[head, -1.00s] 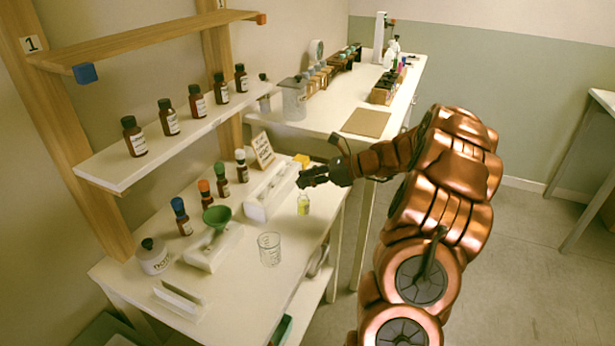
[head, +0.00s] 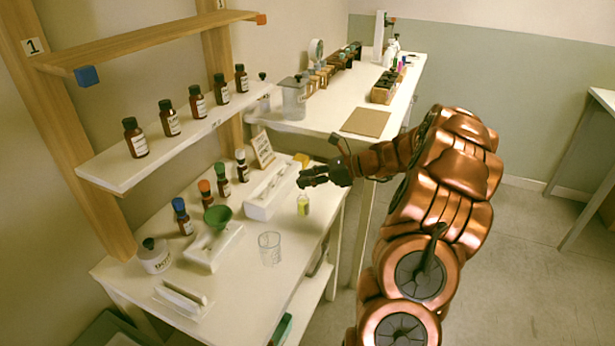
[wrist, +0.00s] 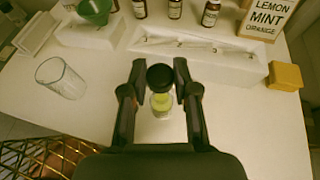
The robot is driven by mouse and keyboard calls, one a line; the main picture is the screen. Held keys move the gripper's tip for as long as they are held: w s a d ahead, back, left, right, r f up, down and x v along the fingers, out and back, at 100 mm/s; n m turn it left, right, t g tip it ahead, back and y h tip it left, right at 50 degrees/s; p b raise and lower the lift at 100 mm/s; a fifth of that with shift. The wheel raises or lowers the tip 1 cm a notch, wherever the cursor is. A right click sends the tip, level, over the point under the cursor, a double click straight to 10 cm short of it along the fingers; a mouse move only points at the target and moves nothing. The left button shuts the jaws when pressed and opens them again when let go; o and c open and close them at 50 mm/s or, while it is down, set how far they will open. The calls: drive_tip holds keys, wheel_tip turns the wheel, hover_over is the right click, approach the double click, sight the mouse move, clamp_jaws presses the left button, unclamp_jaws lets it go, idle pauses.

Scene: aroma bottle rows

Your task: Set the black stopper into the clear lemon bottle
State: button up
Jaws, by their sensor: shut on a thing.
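The clear lemon bottle (head: 303,206) holds yellow-green liquid and stands upright near the table's right edge. In the wrist view the bottle (wrist: 161,104) is partly hidden below the black stopper. My gripper (head: 303,180) is over the bottle. In the wrist view my gripper (wrist: 160,78) is shut on the black stopper (wrist: 160,76), which lies between the two fingertips and in line with the bottle's top. I cannot tell whether the stopper touches the bottle's neck or is in it. In the head view the stopper is too small to make out.
An empty glass beaker (head: 269,248) stands left of the bottle. A white rack (head: 268,192) and a yellow block (wrist: 285,75) are behind it. A green funnel (head: 217,215), several brown bottles and a sign (wrist: 268,18) stand farther off. The table front is mostly clear.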

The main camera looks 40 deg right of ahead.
drive_tip(key=shift+f, duration=1.5)
idle(0.3)
drive_tip(key=o, duration=1.1)
drive_tip(key=v, duration=1.2)
drive_tip(key=shift+a+r, duration=0.1)
